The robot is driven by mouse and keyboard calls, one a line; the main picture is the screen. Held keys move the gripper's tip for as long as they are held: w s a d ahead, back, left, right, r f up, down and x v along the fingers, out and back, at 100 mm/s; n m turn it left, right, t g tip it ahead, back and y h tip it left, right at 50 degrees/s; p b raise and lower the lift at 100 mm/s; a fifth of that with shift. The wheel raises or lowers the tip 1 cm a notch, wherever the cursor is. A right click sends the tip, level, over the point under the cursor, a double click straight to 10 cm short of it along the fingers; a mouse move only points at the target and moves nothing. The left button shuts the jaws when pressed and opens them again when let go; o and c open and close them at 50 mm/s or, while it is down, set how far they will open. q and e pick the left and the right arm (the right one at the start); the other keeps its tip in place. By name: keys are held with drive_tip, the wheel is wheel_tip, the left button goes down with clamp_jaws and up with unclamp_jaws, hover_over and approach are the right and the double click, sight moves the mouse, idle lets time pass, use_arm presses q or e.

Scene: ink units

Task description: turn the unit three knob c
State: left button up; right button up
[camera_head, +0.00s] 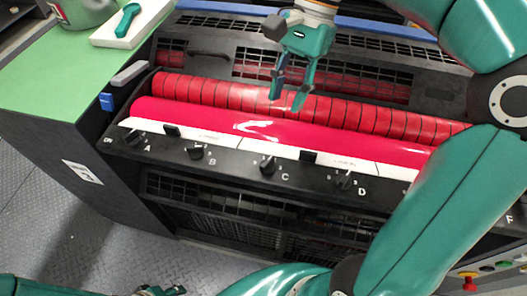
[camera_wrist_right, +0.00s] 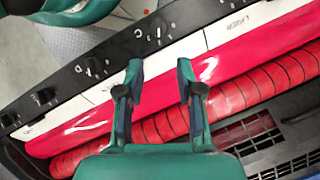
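Knob C (camera_head: 268,163) is a small black knob on the dark front panel, with its white letter below right of it. It stands below the white strip and the pink-red roller. My right gripper (camera_head: 288,98) is open and empty above the red rollers, beyond knob C and apart from it. In the right wrist view my right gripper (camera_wrist_right: 160,88) shows two spread fingers over the rollers, with nothing between them.
Knob A (camera_head: 138,137) and knob B (camera_head: 196,151) stand left of knob C, knob D (camera_head: 346,180) right of it. A black tab (camera_head: 308,157) on the white strip (camera_head: 230,141) sits close to knob C. My arm covers the panel's right part.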

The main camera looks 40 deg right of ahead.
sight(267, 161)
drive_tip(key=b+x, duration=0.1)
drive_tip(key=x, duration=1.3)
drive_tip(key=shift+s+a+f+b, duration=0.1)
drive_tip(key=shift+s+f+b, duration=0.1)
drive_tip(key=shift+f+b, duration=0.1)
drive_tip(key=shift+r, duration=0.1)
clamp_jaws()
drive_tip(key=shift+a, duration=0.1)
